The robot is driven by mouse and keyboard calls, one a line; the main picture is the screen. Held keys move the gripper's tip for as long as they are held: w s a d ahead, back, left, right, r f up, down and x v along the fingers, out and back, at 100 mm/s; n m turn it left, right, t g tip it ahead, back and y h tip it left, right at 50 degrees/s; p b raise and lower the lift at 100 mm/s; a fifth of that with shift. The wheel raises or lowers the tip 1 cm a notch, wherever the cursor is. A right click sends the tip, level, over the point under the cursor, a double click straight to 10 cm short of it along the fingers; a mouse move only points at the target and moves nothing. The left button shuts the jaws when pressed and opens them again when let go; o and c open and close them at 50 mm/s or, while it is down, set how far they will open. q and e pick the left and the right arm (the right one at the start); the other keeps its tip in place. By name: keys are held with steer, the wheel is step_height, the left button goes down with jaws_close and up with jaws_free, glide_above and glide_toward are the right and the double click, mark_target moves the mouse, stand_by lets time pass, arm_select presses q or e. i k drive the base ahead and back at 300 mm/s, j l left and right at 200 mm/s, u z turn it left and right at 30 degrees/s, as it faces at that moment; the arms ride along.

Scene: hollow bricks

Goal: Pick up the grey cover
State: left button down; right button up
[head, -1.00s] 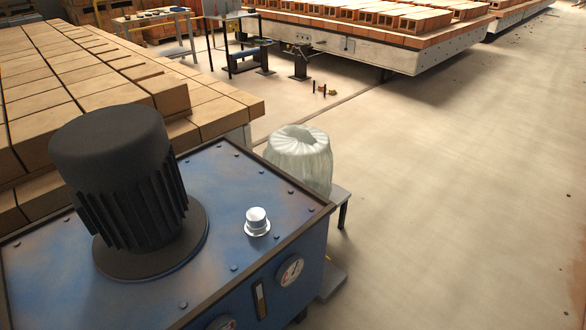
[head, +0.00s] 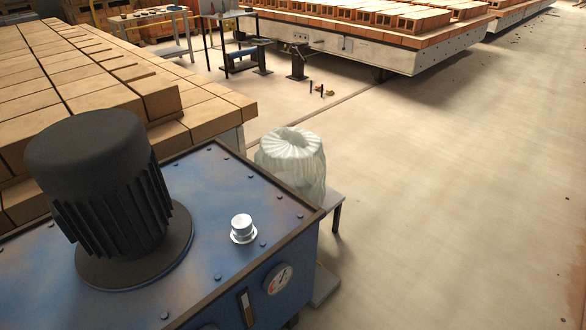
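No thing in view is clearly marked as the grey cover. A pale grey-white, pleated, bag-like cover (head: 292,160) with a gathered top sits on a low stand behind the blue tank. A dark grey ribbed motor housing (head: 100,180) stands upright on the tank top at the left. A small shiny silver cap (head: 243,229) sits on the tank top to its right. Neither of my grippers is in view.
The blue tank (head: 215,270) with gauges fills the lower left. Stacked bricks (head: 60,85) lie behind it. A brick-laden car (head: 380,45) and a work table (head: 155,22) stand farther back. The floor (head: 450,200) at right is open.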

mark_target(295, 156)
steer(key=i+l+u, duration=0.1)
steer(key=i+l, duration=0.5)
steer(key=i+l+u, duration=0.1)
steer(key=i+l, duration=0.5)
steer(key=l, duration=0.2)
